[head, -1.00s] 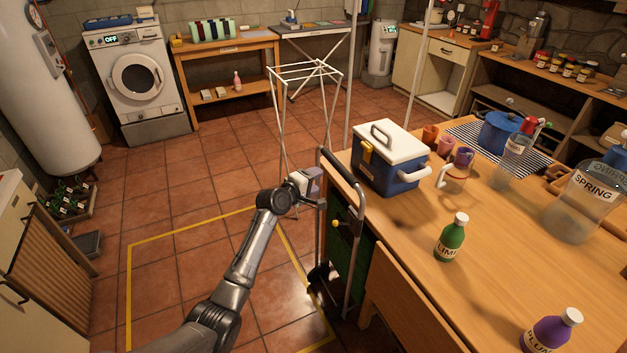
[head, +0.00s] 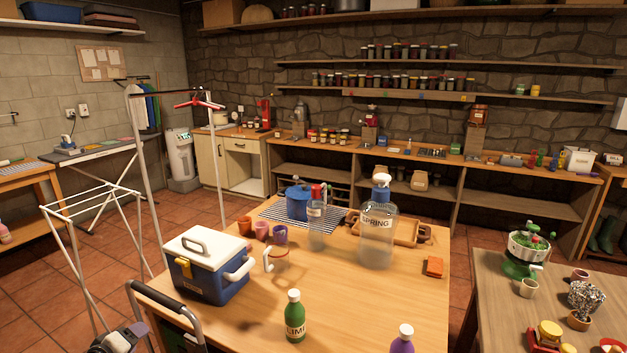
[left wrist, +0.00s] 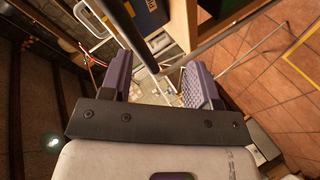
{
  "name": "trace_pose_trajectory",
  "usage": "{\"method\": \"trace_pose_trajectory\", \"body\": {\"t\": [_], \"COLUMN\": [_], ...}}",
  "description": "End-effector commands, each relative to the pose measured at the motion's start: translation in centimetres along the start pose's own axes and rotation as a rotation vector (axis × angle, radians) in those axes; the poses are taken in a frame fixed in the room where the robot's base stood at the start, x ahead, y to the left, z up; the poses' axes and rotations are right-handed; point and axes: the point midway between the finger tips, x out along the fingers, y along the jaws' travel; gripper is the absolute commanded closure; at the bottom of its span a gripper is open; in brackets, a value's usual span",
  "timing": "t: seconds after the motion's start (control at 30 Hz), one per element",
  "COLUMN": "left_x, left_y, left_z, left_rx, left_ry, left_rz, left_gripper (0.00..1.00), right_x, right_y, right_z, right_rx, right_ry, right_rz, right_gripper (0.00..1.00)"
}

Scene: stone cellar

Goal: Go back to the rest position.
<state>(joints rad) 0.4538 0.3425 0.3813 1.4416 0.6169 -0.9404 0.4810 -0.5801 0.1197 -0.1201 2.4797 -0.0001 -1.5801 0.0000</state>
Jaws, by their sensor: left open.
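My left gripper (head: 128,335) shows at the bottom left edge of the head view, beside the dark handle (head: 165,298) of a cart. In the left wrist view its two purple-grey fingers (left wrist: 160,82) stand apart, with nothing held between them. A dark bar runs across the picture just past the fingers; I cannot tell how close it is. Most of my left arm is out of the head view. My right gripper is in neither view.
The wooden table (head: 345,310) holds a blue cooler (head: 208,285), a green bottle (head: 294,318) and a spring-water jug (head: 378,235). A white drying rack (head: 90,205) stands left. A second table (head: 490,290) stands right. Tiled floor shows at the left.

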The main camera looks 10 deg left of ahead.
Motion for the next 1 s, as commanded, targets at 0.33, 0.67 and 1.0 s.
{"method": "trace_pose_trajectory", "body": {"t": [0.33, 0.67, 1.0], "left_x": [-7.4, -18.6, -27.7], "left_y": [7.9, 5.9, -1.5], "left_z": [3.9, 21.3, 35.1], "left_rx": [0.764, 1.133, 1.121], "left_ry": [-0.085, -0.265, -0.606], "left_rz": [-0.176, -0.268, -0.239], "left_gripper": [0.44, 0.44, 0.44], "right_x": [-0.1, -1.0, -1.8], "right_y": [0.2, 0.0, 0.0], "right_z": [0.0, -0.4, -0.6], "right_rx": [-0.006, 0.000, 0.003], "right_ry": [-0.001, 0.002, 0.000], "right_rz": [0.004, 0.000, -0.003], "right_gripper": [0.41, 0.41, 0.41]}}
